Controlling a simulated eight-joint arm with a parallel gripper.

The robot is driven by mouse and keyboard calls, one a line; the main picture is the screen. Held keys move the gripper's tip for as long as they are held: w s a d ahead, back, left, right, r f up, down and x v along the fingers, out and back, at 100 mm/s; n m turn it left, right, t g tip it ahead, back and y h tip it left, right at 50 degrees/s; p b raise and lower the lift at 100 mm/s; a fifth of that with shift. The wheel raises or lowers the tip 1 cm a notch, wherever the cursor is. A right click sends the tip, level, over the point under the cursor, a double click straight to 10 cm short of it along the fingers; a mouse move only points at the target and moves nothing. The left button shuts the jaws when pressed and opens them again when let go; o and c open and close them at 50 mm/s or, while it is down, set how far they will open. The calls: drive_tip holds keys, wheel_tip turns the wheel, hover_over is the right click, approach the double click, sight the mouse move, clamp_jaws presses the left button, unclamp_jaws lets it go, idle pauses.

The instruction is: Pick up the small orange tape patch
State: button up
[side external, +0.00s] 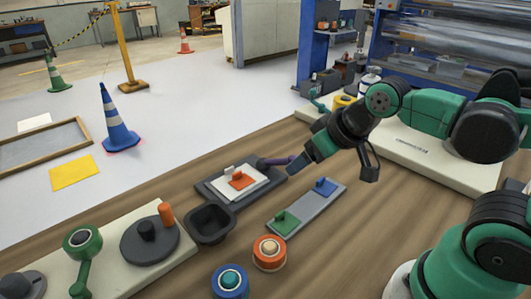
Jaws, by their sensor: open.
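The small orange tape patch (241,180) has a little raised tab. It lies on a white sheet (256,187) on a dark grey tray (215,193) in the middle of the wooden table. A small white piece sits beside it. My gripper (296,166) is open, above the right side of the tray, to the right of the orange patch and apart from it. The gap between the fingers is hard to see from this side, and I see nothing held.
A dark purple-handled item (274,161) lies by the tray's back edge near my gripper. A grey strip (307,209) with green and blue tabbed patches lies right of the tray. An empty black bin (209,223) and orange (269,252) and blue (230,281) rolls stand in front.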

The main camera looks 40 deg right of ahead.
drive_tip(key=g, duration=0.3)
approach(238, 173)
drive_tip(key=x, duration=0.2)
drive_tip(key=shift+f, duration=0.4)
drive_tip(key=shift+x, duration=3.1)
drive_tip(key=shift+w, duration=0.15)
drive_tip(key=shift+r, duration=0.1)
clamp_jaws()
